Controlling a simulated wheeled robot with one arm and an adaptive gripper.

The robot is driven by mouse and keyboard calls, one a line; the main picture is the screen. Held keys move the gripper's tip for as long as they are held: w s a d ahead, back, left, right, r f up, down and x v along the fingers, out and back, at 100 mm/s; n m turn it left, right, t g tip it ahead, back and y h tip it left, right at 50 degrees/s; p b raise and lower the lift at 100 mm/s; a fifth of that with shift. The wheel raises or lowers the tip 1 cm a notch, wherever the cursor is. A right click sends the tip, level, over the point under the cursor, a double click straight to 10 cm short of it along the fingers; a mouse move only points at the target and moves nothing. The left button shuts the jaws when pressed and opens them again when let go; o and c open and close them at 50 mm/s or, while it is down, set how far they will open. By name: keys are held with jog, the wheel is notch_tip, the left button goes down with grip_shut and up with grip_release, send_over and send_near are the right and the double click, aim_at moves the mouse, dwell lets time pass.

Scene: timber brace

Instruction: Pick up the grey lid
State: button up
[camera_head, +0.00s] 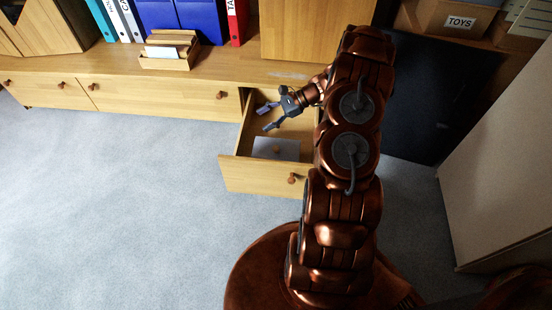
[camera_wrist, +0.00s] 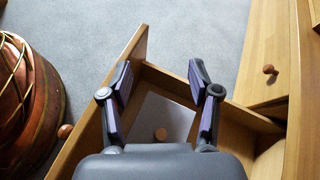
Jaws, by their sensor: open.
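The grey lid (camera_head: 275,149) lies inside the open wooden drawer (camera_head: 262,176), near the drawer's front panel. In the wrist view the lid (camera_wrist: 165,112) shows between my fingers, with a round wooden knob (camera_wrist: 160,134) on it. My gripper (camera_head: 265,117) is open and empty, above the drawer and to the upper left of the lid in the head view. In the wrist view my gripper's fingers (camera_wrist: 158,82) stand apart on either side of the lid. My gripper's body hides the near part of the lid in the wrist view.
The drawer's wooden walls (camera_wrist: 134,62) stand close around my gripper. The cabinet top (camera_head: 200,75) holds a wooden desk organizer (camera_head: 169,50), with binders (camera_head: 130,20) behind it. A dark panel (camera_head: 435,95) stands at the right. The carpet (camera_head: 110,190) at left is clear.

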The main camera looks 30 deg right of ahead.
aim_at(276, 148)
jog(key=d+f+m+t+b, duration=0.1)
jog(key=d+f+m+b, duration=0.1)
jog(key=f, duration=0.5)
jog(key=s+d+f+m+t+b, duration=0.1)
jog(key=d+f+m+b, duration=0.1)
jog(key=d+f, duration=0.3)
jog(key=s+d+f+m+t+h+b, duration=0.1)
jog(key=d+f, duration=0.3)
jog(key=f, duration=0.4)
jog(key=shift+s+f+m+t+b, duration=0.15)
jog(key=shift+f+m+t+b, duration=0.2)
jog(key=shift+m+t+b, duration=0.25)
jog(key=shift+w+a+f, duration=0.35)
jog(key=shift+a, duration=0.1)
jog(key=shift+r+b+x, duration=0.2)
jog(key=shift+b+x, duration=1.5)
jog(key=shift+x, duration=1.55)
jog(key=shift+s+a, duration=0.1)
jog(key=shift+a, duration=0.1)
grip_shut()
